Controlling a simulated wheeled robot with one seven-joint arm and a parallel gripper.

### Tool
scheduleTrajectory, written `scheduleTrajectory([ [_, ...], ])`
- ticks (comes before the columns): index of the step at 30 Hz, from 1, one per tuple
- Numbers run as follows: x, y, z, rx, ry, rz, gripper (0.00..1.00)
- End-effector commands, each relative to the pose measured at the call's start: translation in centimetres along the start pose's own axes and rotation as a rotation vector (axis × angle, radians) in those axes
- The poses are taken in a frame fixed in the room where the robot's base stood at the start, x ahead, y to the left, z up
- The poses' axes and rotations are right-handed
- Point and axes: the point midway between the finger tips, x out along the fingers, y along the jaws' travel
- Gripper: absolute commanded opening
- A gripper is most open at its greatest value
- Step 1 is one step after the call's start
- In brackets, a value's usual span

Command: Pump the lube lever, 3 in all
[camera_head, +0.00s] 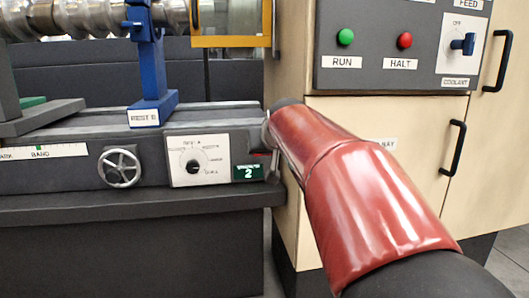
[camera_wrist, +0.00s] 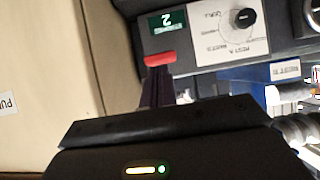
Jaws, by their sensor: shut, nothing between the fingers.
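The lube lever's red end (camera_wrist: 160,58) shows in the wrist view just beyond my fingertips. A small red bit (camera_head: 261,154) also shows in the head view, beside the green counter. My gripper (camera_wrist: 158,77) is shut with nothing held, its dark fingers pointing at the red end. I cannot tell whether they touch it. The lever's shaft and pivot are hidden. The green counter (camera_head: 248,172) reads 2 in the head view; it shows upside down in the wrist view (camera_wrist: 168,21). My red-sleeved arm hides most of the gripper in the head view.
A dial plate (camera_head: 198,161) and a handwheel (camera_head: 120,167) sit left of the counter on the dark machine front. RUN (camera_head: 345,37) and HALT (camera_head: 405,40) buttons and a coolant knob (camera_head: 463,44) are at upper right. A beige cabinet (camera_head: 430,125) stands behind my arm.

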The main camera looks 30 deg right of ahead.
Motion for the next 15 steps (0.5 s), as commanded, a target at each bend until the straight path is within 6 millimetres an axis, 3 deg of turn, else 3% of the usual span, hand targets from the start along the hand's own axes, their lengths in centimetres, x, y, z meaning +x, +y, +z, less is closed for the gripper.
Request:
scheduleTrajectory([
  [1, -1.2, 0.0, 0.0, 0.0, 0.004, -0.001, 0.0],
  [6, -3.5, 0.0, 0.4, 0.0, 0.004, -0.001, 0.0],
  [15, -4.4, 0.0, 0.6, 0.0, 0.003, 0.0, 0.0],
])
